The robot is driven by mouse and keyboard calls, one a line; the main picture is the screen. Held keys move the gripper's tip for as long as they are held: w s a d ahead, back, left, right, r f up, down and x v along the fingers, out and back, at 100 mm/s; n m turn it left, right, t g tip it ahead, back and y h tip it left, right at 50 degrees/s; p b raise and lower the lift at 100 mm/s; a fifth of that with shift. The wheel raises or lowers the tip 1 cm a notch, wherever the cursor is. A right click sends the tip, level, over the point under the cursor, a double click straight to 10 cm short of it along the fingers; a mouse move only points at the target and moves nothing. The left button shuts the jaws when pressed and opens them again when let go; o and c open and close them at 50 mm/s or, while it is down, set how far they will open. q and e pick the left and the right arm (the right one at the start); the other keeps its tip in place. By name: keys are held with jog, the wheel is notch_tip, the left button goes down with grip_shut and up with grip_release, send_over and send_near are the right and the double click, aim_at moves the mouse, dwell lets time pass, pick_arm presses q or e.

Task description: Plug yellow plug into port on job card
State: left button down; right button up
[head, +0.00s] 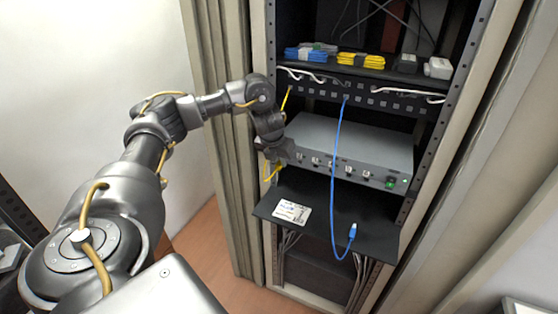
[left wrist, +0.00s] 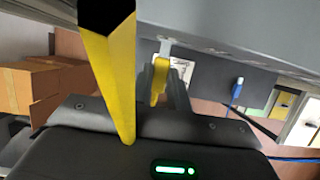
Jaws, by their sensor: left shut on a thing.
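My left gripper (head: 274,160) is at the left end of the grey device's front, just above the shelf. It is shut on the yellow plug, which shows in the left wrist view (left wrist: 160,78) with its pale tip pointing toward the grey device. The yellow cable (head: 287,100) runs down from the patch panel to the gripper and crosses close in front of the wrist camera (left wrist: 115,75). The job card (head: 292,211) lies on the black shelf, its print too small to read. The grey device (head: 352,142) has several ports (head: 332,163) along its front.
A blue cable (head: 337,130) hangs from the patch panel (head: 360,96) past the device, its loose plug (head: 352,231) on the black shelf (head: 330,212). Blue and yellow cable bundles (head: 360,61) lie on the top shelf. Rack posts stand on both sides.

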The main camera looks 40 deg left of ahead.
pick_arm(q)
jog(key=shift+w+a, duration=0.3)
jog(key=shift+w, duration=0.55)
dwell(0.3)
jog(key=c, duration=1.3)
grip_release()
jog(key=shift+r, duration=0.1)
jog(key=shift+p+v, duration=1.75)
jog(key=shift+v, duration=3.6)
